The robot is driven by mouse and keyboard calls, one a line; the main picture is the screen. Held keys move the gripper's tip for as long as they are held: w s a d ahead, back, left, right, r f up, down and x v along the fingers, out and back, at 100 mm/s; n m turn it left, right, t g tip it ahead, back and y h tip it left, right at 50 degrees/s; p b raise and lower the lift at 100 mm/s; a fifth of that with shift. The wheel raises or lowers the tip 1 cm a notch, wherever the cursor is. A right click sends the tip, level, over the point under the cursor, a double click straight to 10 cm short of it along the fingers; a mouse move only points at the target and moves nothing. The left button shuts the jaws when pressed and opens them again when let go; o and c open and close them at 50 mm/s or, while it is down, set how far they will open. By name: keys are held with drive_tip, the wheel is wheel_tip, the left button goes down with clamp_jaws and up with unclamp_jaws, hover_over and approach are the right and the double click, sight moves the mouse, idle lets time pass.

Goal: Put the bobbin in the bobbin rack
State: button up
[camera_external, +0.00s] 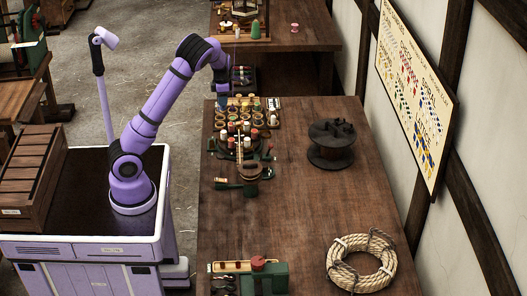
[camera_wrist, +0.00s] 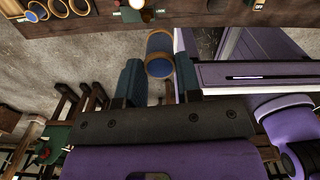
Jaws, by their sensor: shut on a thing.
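The bobbin (camera_wrist: 160,46), a small cylinder with tan rims and a blue end, sits between the two dark blue fingers of my gripper (camera_wrist: 160,72) in the wrist view. The fingers are shut on it, and it projects past their tips. In the external view my gripper (camera_external: 221,98) points down at the left edge of the long table, near the back; the bobbin is too small to make out there. What looks like the bobbin rack (camera_external: 243,101), with tan round ends in rows, stands just right of my gripper. Several tan rings (camera_wrist: 37,11) show at upper left in the wrist view.
A stand of coloured spools (camera_external: 240,143) is on the table in front of the rack. A dark reel (camera_external: 331,143), a rope coil (camera_external: 361,262) and a green device (camera_external: 262,280) also lie on it. The table's middle is clear. Another table (camera_external: 290,40) stands behind.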

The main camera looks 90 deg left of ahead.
drive_tip(key=s+a, duration=0.9)
drive_tip(key=s, duration=0.5)
approach(220, 126)
drive_tip(key=shift+d+n, duration=0.2)
drive_tip(key=shift+n, duration=0.1)
drive_tip(key=shift+w+f, duration=0.1)
drive_tip(key=shift+f, duration=1.7)
drive_tip(key=shift+f, duration=0.1)
drive_tip(key=o, duration=0.9)
